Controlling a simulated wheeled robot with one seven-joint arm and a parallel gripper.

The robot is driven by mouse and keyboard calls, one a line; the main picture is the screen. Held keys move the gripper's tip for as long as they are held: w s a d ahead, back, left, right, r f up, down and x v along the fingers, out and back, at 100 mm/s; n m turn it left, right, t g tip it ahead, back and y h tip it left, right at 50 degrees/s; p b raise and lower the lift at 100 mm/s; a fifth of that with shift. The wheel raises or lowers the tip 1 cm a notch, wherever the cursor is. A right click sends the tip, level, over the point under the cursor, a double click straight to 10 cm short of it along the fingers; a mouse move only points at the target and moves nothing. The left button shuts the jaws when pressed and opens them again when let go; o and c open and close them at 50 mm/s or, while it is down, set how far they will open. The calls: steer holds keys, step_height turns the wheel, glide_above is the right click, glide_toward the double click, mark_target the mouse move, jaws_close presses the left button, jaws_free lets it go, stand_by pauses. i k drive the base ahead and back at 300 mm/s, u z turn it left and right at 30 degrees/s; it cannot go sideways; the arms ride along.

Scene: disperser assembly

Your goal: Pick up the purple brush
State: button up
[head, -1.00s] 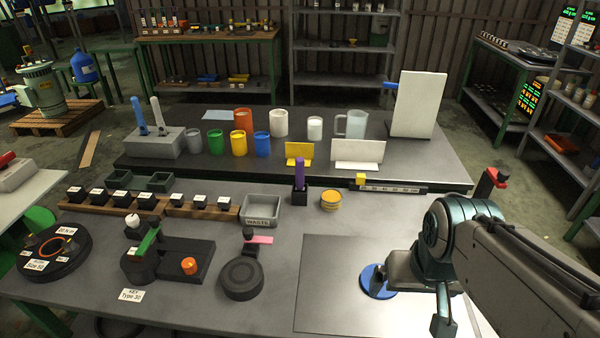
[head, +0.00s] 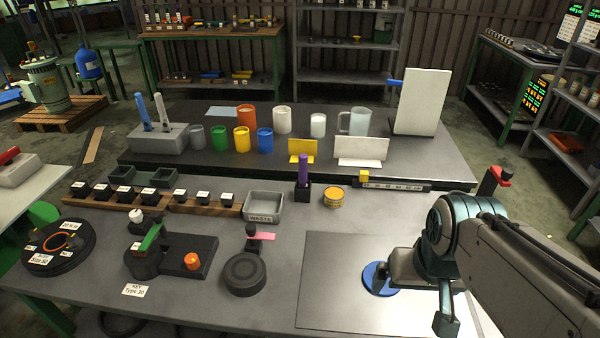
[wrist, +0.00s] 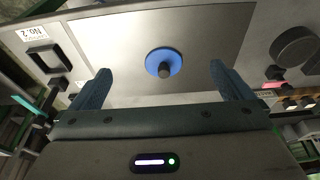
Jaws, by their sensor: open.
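The purple brush (head: 303,170) stands upright in a small black holder (head: 302,193) near the middle of the bench. My gripper is over the pale plate at the right front of the bench, well to the right of the brush and nearer to me. In the wrist view my gripper (wrist: 160,92) has its two fingers spread wide, with nothing between them. A blue disc with a dark knob (wrist: 164,63) lies beyond the fingertips; it also shows partly behind my arm in the head view (head: 377,279). The brush cannot be made out in the wrist view.
A grey waste bin (head: 264,205) stands left of the holder and a yellow round stack (head: 333,197) right of it. A ruler-like bar (head: 395,184) lies behind. Several coloured cups stand on the raised rear bench. The pale plate (head: 330,290) is mostly clear.

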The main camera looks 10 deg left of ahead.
mark_target(302, 158)
steer(key=k, duration=1.15)
steer(key=u, duration=1.05)
steer(key=i, duration=1.5)
steer(key=z, duration=1.05)
